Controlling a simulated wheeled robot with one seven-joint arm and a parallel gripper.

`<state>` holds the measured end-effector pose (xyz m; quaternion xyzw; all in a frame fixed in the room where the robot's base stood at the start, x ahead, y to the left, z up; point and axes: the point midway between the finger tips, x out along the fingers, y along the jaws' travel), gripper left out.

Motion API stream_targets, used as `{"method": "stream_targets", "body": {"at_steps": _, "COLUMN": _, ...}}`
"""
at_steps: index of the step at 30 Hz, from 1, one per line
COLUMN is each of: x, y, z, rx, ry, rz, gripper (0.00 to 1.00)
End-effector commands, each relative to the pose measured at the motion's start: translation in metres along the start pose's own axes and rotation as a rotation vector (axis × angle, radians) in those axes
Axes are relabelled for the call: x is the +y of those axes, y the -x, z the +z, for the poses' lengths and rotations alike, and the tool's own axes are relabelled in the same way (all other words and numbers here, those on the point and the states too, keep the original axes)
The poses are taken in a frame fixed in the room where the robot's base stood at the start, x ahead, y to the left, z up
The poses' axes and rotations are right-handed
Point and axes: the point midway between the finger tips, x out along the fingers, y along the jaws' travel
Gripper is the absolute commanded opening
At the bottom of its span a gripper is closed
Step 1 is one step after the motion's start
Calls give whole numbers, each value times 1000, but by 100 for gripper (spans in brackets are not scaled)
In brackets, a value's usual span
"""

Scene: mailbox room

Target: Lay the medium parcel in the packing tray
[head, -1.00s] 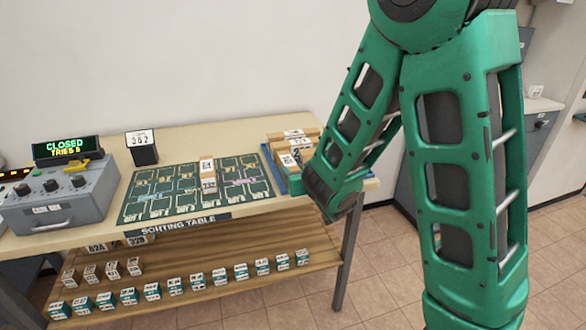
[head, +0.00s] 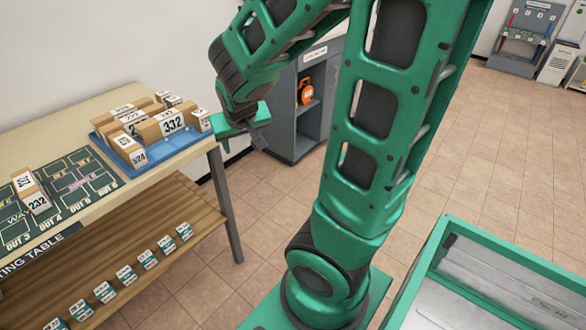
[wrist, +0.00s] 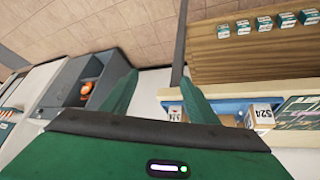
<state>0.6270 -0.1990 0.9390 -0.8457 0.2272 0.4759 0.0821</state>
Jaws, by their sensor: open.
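A blue tray (head: 178,155) sits at the right end of the sorting table and holds several brown, white-labelled parcels; it also shows in the wrist view (wrist: 235,103). One longer parcel labelled 332 (head: 165,125) lies in it, with a smaller parcel (head: 127,150) at its front left corner. Which is the medium parcel, and whether this is the packing tray, I cannot tell. My gripper (head: 250,128) is open and empty, just right of the tray's end, beyond the table edge. In the wrist view its two green fingers (wrist: 160,98) are spread apart.
The sorting table (head: 85,112) carries a marked green mat (head: 85,180) with an upright parcel (head: 32,192). Small labelled boxes line its lower shelf. A grey cabinet (head: 325,95) stands behind my arm. A green-rimmed grey bin (head: 500,250) is at lower right. Tiled floor lies between.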

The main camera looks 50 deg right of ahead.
Motion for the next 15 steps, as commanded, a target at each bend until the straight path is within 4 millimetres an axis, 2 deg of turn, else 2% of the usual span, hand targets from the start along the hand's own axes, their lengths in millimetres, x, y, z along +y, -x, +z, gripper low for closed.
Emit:
{"method": "stream_targets", "body": {"at_steps": 1, "x": 17, "y": 12, "z": 13, "rx": -57, "ry": -26, "rz": 8, "gripper": 54}}
{"method": "stream_targets", "body": {"at_steps": 6, "x": 55, "y": 55, "z": 71, "rx": -285, "ry": -70, "rz": 6, "gripper": 54}}
{"method": "stream_targets", "body": {"at_steps": 12, "x": 75, "y": 106, "z": 126, "rx": -488, "ry": -93, "rz": -34, "gripper": 54}}
{"method": "stream_targets", "body": {"at_steps": 15, "x": 78, "y": 121, "z": 141, "rx": -544, "ry": -95, "rz": -51, "gripper": 54}}
